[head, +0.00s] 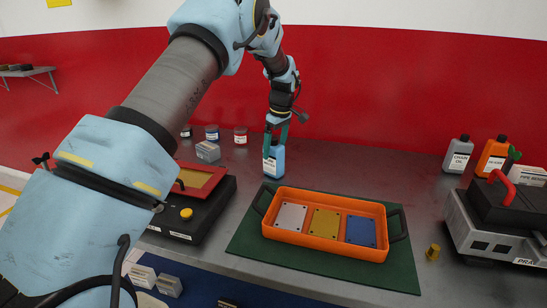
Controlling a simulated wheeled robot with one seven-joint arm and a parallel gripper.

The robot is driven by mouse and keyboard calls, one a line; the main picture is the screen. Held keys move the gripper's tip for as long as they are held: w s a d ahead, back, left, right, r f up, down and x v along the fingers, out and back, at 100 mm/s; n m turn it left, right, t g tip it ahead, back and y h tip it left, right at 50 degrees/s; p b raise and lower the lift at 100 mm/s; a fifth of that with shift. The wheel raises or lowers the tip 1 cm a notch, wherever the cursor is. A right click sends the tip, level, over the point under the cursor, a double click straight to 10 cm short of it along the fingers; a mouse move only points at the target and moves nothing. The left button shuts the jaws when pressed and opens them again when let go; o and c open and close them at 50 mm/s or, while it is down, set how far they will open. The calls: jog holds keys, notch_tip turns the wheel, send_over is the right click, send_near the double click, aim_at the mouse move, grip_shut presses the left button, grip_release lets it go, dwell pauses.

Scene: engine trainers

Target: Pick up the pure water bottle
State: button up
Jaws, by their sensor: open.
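A small light-blue bottle (279,165) with a white label stands upright on the grey bench, behind the orange tray. Its label is too small to read surely. My gripper (276,137) points down at this bottle from above. Its green fingers are open, one at each side of the bottle's upper part. The fingers cover the bottle's top, and I cannot tell whether they touch it.
An orange tray (325,251) with grey, yellow and blue plates sits on a green mat (254,240). A grey bottle (458,156) and an orange bottle (492,157) stand at right. Small jars (240,136) stand behind left. A black device (208,208) sits left.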

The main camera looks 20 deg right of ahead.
jog(key=shift+w+a+f+p, duration=0.1)
jog(key=shift+f+p, duration=0.1)
jog(key=shift+f, duration=0.55)
jog(key=shift+w+f+p, duration=0.1)
jog(key=shift+f+p, duration=0.05)
jog(key=shift+f, duration=0.6)
jog(key=shift+c, duration=0.2)
grip_shut()
jog(key=shift+r, duration=0.1)
